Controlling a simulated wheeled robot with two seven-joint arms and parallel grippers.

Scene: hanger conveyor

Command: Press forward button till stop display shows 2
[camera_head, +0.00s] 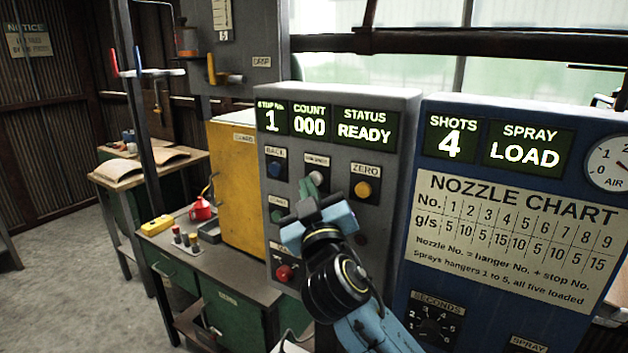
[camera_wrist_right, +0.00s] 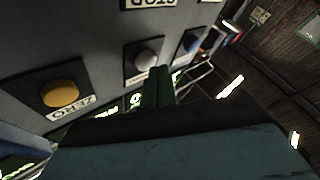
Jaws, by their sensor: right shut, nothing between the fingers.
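The grey control panel (camera_head: 335,240) has a stop display (camera_head: 271,119) reading 1, a count display (camera_head: 309,122) reading 000 and a status display (camera_head: 364,128) reading READY. The forward button (camera_head: 317,177) is pale, between the blue back button (camera_head: 275,168) and the yellow zero button (camera_head: 362,190); its label is too blurred to read. My right gripper (camera_head: 307,192) is shut and empty, just below the pale button. In the right wrist view its fingertips (camera_wrist_right: 158,75) are close beside the pale button (camera_wrist_right: 147,58); I cannot tell if they touch. My left gripper is not in view.
A blue spray panel (camera_head: 415,250) on the right shows SHOTS 4 and SPRAY LOAD. Other panel controls include a green button (camera_head: 277,215) and a red knob (camera_head: 284,272). A bench (camera_head: 215,262) with a red pot (camera_head: 201,209) and yellow cabinet (camera_head: 235,185) stands left.

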